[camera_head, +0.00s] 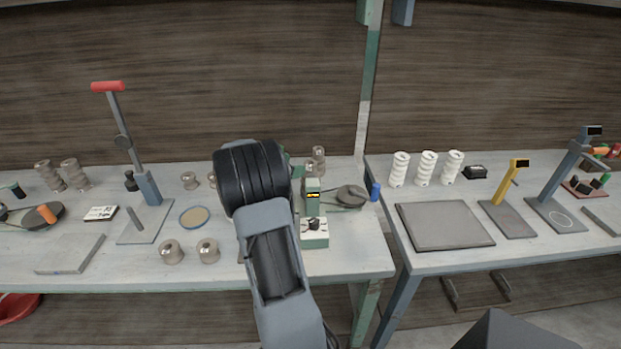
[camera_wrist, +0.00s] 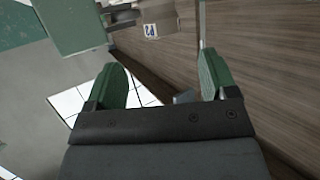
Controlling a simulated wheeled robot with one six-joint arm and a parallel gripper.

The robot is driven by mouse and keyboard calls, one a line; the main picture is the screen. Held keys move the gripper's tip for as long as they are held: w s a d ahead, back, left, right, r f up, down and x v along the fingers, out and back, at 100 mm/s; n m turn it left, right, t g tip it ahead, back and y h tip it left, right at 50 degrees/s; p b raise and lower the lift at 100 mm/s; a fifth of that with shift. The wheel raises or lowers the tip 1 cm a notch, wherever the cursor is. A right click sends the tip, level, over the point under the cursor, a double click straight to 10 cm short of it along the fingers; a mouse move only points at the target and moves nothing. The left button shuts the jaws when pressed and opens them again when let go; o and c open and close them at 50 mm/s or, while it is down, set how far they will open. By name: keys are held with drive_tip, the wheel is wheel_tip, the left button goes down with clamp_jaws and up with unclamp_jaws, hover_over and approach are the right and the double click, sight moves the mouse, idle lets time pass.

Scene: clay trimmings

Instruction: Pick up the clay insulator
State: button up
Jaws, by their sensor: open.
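Several grey-brown clay insulators stand on the left bench in the head view. Two short ones, a left one (camera_head: 171,251) and a right one (camera_head: 208,250), are near the front edge. A small one (camera_head: 190,180) stands farther back, and taller ribbed ones (camera_head: 74,173) are at the far left. Another ribbed piece (camera_head: 318,158) stands behind the green device. I cannot tell which one the task names. My gripper (camera_wrist: 162,80) is open in the wrist view, its green fingers apart with nothing held between them. In the head view my arm hides most of the gripper.
A red-handled lever press (camera_head: 145,188), a blue-rimmed disc (camera_head: 194,217) and a green-and-white device (camera_head: 314,232) stand on the left bench (camera_head: 110,273). White ribbed insulators (camera_head: 427,167) and a grey mat (camera_head: 440,225) are on the right bench. A post (camera_head: 368,80) rises between the benches.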

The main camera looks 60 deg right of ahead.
sight(308, 164)
drive_tip(key=p+x, duration=0.3)
drive_tip(key=x, duration=0.2)
drive_tip(key=shift+d+f, duration=0.1)
drive_tip(key=shift+d, duration=0.3)
drive_tip(key=shift+s+d+f, duration=0.2)
drive_tip(key=shift+d+f, duration=0.1)
drive_tip(key=shift+d, duration=0.15)
drive_tip(key=shift+r, duration=0.1)
clamp_jaws()
